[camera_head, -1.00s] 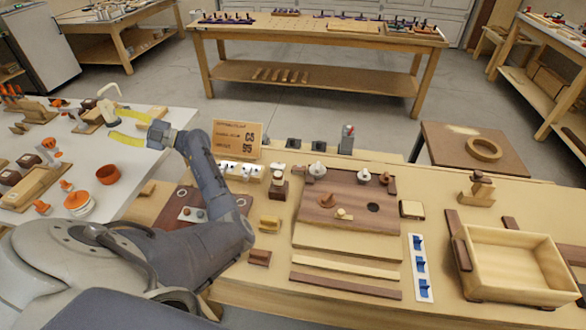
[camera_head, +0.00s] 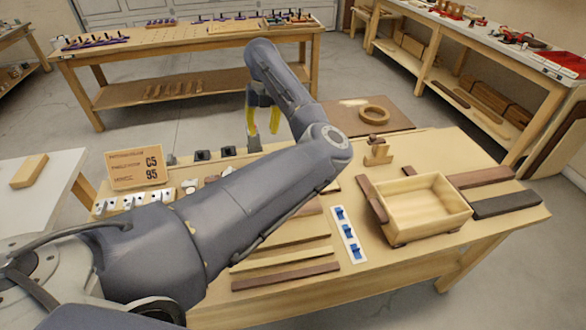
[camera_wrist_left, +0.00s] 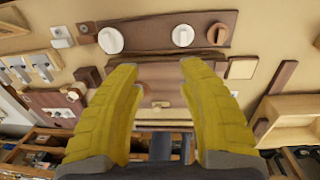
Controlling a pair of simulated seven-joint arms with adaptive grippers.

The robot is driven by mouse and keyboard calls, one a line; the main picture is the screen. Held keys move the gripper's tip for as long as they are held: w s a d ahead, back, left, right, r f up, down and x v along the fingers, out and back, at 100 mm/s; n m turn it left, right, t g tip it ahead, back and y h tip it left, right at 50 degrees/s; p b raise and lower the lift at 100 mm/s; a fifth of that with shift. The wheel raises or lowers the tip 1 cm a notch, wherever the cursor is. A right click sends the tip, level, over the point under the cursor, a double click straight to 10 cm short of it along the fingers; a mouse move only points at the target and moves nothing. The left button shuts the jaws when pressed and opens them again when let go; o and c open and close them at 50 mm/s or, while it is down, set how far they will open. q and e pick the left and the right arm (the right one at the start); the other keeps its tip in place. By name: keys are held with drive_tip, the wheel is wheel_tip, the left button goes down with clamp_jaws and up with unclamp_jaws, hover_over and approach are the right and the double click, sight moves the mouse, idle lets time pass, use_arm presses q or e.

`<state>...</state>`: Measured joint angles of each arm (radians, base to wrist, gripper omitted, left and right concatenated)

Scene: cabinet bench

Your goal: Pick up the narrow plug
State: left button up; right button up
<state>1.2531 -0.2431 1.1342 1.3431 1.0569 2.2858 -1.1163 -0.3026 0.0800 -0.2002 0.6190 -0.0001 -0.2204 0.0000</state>
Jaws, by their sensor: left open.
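My left gripper (camera_head: 264,132) is in the upper middle of the head view, its yellow fingers pointing down, apart and empty. The left wrist view shows the fingers (camera_wrist_left: 158,68) spread wide over the bench. Beyond them lies a dark brown board with a larger white round piece (camera_wrist_left: 110,40) and a smaller white round piece (camera_wrist_left: 183,35). The smaller one may be the narrow plug; I cannot tell for sure. Neither piece is between the fingers. In the head view my left arm hides most of that board. My right gripper is not in view.
A wooden open box (camera_head: 428,207) stands at the right of the bench, beside a white strip with blue pieces (camera_head: 347,235). A sign (camera_head: 135,168) stands at the left. A wooden ring (camera_head: 374,114) lies on a brown board behind. Long wooden strips (camera_head: 285,276) lie in front.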

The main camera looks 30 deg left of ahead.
use_arm(q)
drive_tip(key=shift+t+h, duration=0.3)
drive_tip(key=d+f, duration=0.1)
drive_tip(key=f, duration=0.4)
drive_tip(key=w+d+f, duration=0.1)
drive_tip(key=f, duration=0.5)
drive_tip(key=w+d+f, duration=0.1)
drive_tip(key=f, duration=0.4)
drive_tip(key=shift+f, duration=0.15)
drive_tip(key=shift+c, duration=0.2)
clamp_jaws()
